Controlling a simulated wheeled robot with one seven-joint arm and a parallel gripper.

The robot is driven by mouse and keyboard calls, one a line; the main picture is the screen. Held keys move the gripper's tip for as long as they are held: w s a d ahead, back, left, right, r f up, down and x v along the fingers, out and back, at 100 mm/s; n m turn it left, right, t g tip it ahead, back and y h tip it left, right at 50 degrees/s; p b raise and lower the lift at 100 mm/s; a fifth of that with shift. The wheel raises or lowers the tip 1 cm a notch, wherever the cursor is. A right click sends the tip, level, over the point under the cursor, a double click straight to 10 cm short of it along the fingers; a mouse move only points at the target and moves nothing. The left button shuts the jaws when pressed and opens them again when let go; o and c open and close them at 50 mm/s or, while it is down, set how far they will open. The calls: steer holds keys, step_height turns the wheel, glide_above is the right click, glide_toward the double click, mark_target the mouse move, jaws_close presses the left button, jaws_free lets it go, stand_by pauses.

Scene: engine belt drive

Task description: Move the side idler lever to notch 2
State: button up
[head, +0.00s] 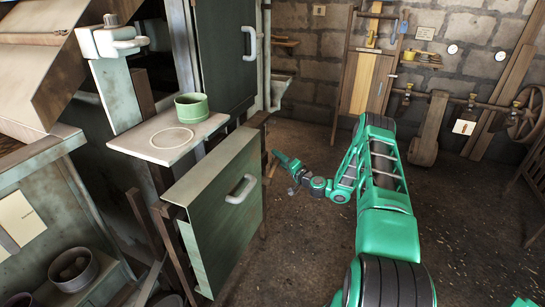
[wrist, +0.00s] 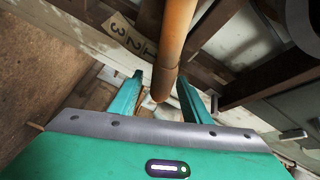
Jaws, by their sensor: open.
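In the wrist view an orange-brown rod, which looks like the side idler lever (wrist: 176,40), comes down from the top edge. Its rounded end lies between the two teal fingers of my gripper (wrist: 159,80). The fingers are open, with a gap visible on each side of the rod; I cannot tell whether either touches it. A pale number plate (wrist: 128,40) with 1, 2 and 3 upside down sits left of the rod. The rod appears nearest the 1. The notches are not clear. In the head view my gripper (head: 281,159) is right of the green drawer front; the lever is not clear there.
The green drawer front (head: 222,205) stands out left of my arm. A shelf (head: 150,148) holding a green cup (head: 192,107) is above it. Wooden beams and pale metal parts crowd the rod in the wrist view. Open floor (head: 470,225) lies to the right.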

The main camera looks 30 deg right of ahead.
steer(key=shift+w+a, duration=0.2)
steer(key=shift+w, duration=0.9)
steer(key=shift+w+a, duration=0.2)
steer(key=shift+w, duration=0.85)
